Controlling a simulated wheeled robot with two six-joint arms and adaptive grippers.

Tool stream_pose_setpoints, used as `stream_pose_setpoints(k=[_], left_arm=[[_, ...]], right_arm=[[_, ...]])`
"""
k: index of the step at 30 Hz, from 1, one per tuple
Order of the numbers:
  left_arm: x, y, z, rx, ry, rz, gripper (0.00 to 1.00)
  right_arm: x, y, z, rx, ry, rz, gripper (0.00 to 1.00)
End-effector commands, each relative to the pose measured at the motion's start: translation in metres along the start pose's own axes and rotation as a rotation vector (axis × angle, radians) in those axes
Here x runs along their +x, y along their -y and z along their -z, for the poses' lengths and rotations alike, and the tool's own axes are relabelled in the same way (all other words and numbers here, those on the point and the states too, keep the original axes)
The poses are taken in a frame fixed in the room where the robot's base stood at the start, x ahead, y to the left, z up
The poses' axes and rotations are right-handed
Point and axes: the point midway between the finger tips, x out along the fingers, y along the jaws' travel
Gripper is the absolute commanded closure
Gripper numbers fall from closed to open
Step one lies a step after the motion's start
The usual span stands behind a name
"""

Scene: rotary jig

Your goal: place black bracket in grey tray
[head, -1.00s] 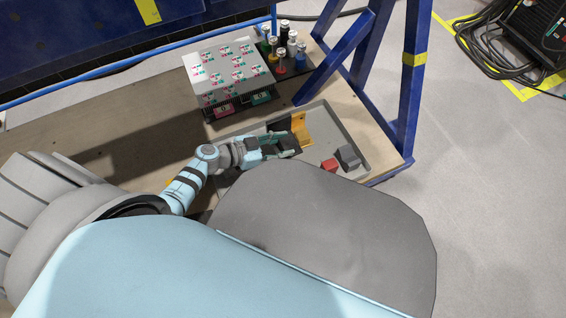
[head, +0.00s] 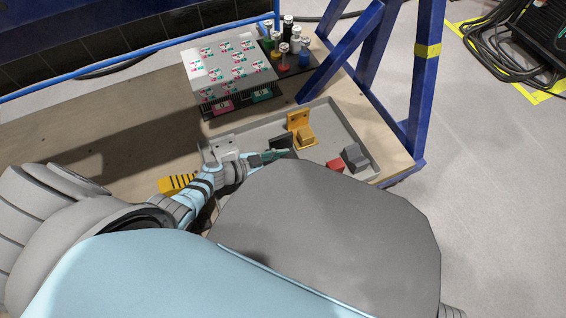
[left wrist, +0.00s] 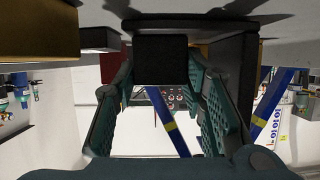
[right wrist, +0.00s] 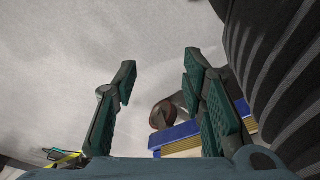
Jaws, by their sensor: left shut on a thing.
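The black bracket (head: 281,141) is at the fingertips of my left gripper (head: 276,154), over the left part of the grey tray (head: 345,118). In the left wrist view, the black bracket (left wrist: 160,60) shows as a dark block between the fingers of the left gripper (left wrist: 162,75), which is shut on it. I cannot tell whether the bracket touches the tray floor. My right gripper (right wrist: 158,75) is open and empty in the right wrist view, with pale floor beyond it. It is hidden in the head view.
A yellow bracket (head: 297,121) stands in the tray just behind the black one. A red block (head: 335,166) and a dark grey block (head: 354,155) lie at its right. A grey bracket-like part (head: 222,146) is by my left wrist. A blue frame post (head: 425,80) rises at the right.

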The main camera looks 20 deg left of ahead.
Motion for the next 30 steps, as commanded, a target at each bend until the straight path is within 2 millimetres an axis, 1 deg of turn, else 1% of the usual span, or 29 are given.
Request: stream_pose_setpoints(k=[5, 6, 8, 9, 10, 19, 22, 23, 26, 30], left_arm=[[0.001, 0.001, -0.001, -0.001, -0.001, 0.000, 1.00], [0.001, 0.000, -0.003, 0.000, 0.001, 0.000, 0.61], [0.001, 0.000, -0.003, 0.001, 0.001, -0.001, 0.51], [0.001, 0.000, -0.003, 0.001, 0.001, -0.001, 0.45], [0.001, 0.000, -0.003, 0.001, 0.001, -0.001, 0.42], [0.001, 0.000, -0.002, 0.000, 0.001, -0.001, 0.42], [-0.001, 0.000, 0.001, 0.001, 0.000, 0.000, 0.42], [-0.005, 0.000, 0.001, 0.000, 0.002, 0.000, 0.42], [-0.028, 0.000, 0.002, 0.001, 0.005, 0.000, 0.42], [-0.066, -0.001, 0.003, 0.001, 0.005, -0.002, 0.42]], right_arm=[[0.000, 0.000, 0.000, 0.000, -0.001, 0.000, 0.62], [0.000, 0.000, 0.000, 0.000, -0.001, 0.000, 0.62], [0.000, 0.000, 0.000, 0.000, -0.001, 0.000, 0.62], [0.000, 0.000, 0.000, 0.000, -0.001, 0.000, 0.62], [0.000, 0.000, 0.000, 0.000, -0.001, 0.000, 0.62], [0.000, 0.000, 0.000, 0.000, 0.000, -0.001, 0.62], [0.000, 0.000, 0.000, 0.000, 0.000, -0.001, 0.62], [-0.002, 0.000, 0.002, 0.001, -0.004, 0.000, 0.62], [0.019, -0.001, 0.000, 0.015, -0.007, 0.001, 0.62], [0.043, -0.003, -0.004, 0.035, -0.021, 0.001, 0.62]])
